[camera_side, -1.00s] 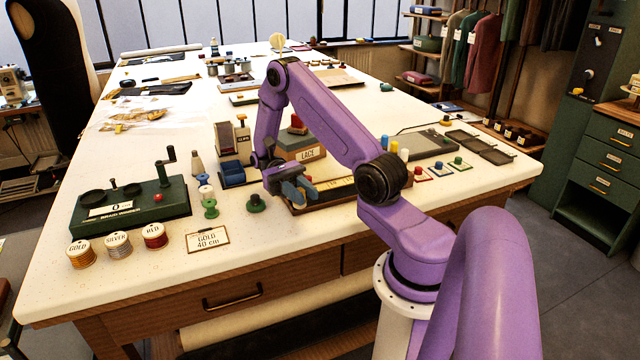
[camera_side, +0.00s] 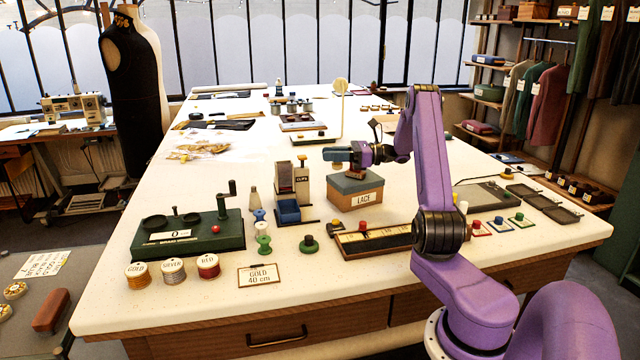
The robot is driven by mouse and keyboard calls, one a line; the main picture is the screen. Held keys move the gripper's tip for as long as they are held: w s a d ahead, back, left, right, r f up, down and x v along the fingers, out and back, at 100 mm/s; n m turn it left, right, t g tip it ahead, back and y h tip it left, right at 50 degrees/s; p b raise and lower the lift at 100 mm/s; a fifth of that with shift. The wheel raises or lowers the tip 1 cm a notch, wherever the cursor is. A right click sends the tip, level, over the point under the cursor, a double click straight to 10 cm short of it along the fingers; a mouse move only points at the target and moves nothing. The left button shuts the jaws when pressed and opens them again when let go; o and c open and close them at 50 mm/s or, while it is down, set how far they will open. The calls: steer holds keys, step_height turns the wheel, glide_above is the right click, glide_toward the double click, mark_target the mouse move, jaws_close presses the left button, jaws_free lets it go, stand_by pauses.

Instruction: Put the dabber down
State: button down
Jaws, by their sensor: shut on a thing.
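A clip dispenser (camera_side: 303,183) and blue tray (camera_side: 288,213) stand left of the box. A long wooden ruler tray (camera_side: 375,241), a green knobbed piece (camera_side: 309,244) and a GOLD 40 cm card (camera_side: 260,277) lie in front. The green braid winder (camera_side: 187,235) is at left.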

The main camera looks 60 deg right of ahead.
steer(key=s+d+m+t+h, duration=0.2)
steer(key=d+m+h, duration=0.8)
steer(key=d+h, duration=0.7)
steer(key=s+d+f+m+g+h, duration=0.45)
steer(key=d+f+m+h, duration=0.2)
steer(key=d, duration=0.55)
steer(key=shift+n+y, duration=0.35)
steer(key=shift+n, duration=0.1)
steer(key=shift+s+f, duration=0.2)
steer(key=shift+f, duration=3.4)
steer(key=shift+f, duration=0.55)
